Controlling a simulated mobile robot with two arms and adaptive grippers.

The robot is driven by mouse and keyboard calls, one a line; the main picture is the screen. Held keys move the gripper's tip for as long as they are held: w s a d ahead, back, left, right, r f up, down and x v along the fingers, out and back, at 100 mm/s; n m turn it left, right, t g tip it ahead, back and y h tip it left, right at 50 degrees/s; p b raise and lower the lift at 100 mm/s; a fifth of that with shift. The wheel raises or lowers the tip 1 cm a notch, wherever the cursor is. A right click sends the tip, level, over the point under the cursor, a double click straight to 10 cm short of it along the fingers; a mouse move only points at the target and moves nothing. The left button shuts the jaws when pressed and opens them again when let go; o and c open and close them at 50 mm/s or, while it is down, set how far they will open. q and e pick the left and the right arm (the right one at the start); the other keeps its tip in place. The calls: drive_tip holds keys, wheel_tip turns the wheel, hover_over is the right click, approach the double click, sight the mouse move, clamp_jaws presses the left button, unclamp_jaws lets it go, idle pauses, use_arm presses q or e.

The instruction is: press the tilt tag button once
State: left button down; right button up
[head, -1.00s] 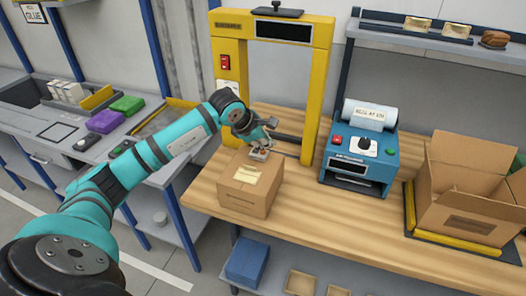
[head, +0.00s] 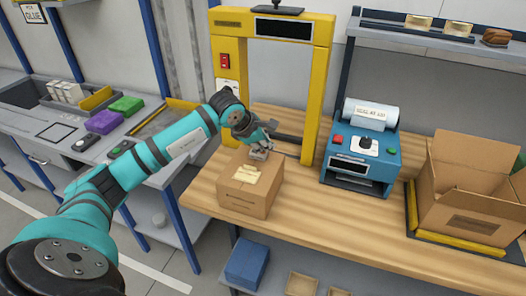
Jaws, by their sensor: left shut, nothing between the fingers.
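A closed cardboard box (head: 247,203) stands on the wooden bench, with a cream label (head: 245,174) on its top. A small grey piece, perhaps the tilt tag (head: 258,155), sits at the box's back top edge. Its button cannot be made out under my gripper. My left gripper (head: 262,149) is shut and empty, pointing down right over this grey piece. Whether it touches cannot be told. My right gripper is not in view.
A yellow frame (head: 321,90) stands behind the box, close to my left arm. A blue label machine (head: 361,160) and an open carton (head: 470,190) stand to the right on the wooden bench (head: 330,222). Bare bench lies in front of the machine.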

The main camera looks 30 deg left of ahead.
use_arm(q)
drive_tip(key=shift+f, duration=0.25)
drive_tip(key=shift+r, duration=0.1)
idle(0.5)
drive_tip(key=shift+r, duration=0.75)
drive_tip(key=shift+r+p, duration=1.4)
drive_tip(key=shift+r, duration=1.1)
